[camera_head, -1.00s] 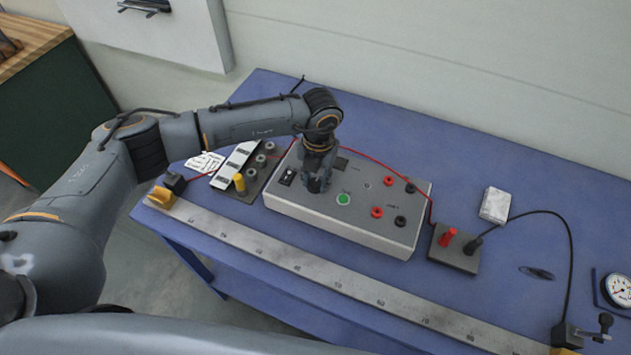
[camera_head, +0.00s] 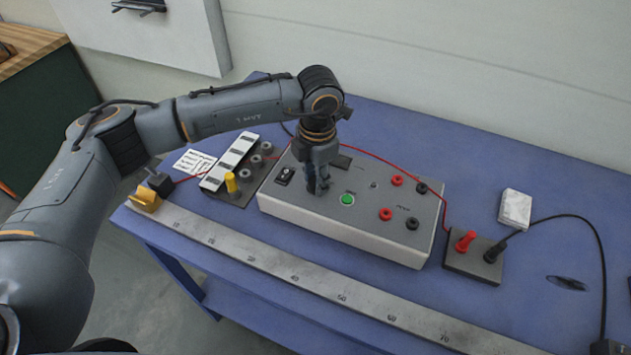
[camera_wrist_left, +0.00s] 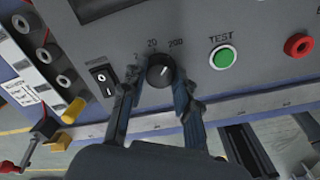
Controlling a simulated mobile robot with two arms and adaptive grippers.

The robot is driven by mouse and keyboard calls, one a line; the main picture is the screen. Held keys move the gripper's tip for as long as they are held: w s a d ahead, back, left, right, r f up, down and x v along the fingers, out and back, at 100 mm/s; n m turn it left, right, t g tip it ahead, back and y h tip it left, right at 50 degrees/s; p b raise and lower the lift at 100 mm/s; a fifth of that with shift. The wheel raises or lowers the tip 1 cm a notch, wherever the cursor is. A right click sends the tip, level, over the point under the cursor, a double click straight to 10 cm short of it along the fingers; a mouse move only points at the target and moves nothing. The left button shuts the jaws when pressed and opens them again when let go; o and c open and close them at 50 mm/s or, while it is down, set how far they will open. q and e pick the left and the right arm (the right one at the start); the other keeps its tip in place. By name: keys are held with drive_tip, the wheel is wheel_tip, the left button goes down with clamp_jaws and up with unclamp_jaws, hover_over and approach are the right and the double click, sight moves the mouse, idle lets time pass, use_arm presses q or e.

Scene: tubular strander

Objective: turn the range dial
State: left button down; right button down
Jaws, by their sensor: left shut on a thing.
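The range dial (camera_wrist_left: 160,71) is a round black knob with a white mark, on the grey face of the test box (camera_head: 277,205). In the left wrist view the printed values 2, 20 and 200 arc above it, and the mark leans up and right, toward the 200 side. My left gripper (camera_wrist_left: 155,92) is shut on the dial, one finger on each side of it. In the head view my left gripper (camera_head: 318,188) points down onto the box and hides the dial. My right gripper is not in view.
The green TEST button (camera_wrist_left: 223,57) is right of the dial, and a black rocker switch (camera_wrist_left: 104,79) is left of it. Red and black sockets (camera_head: 386,214) sit farther right. A red lead crosses behind the gripper. A steel ruler (camera_head: 300,279) lies along the bench front.

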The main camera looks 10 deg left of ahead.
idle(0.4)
use_arm(q)
drive_tip(key=c, duration=1)
unclamp_jaws()
drive_tip(key=r, duration=1.2)
drive_tip(key=shift+s+d, duration=0.15)
drive_tip(key=shift+d, duration=0.05)
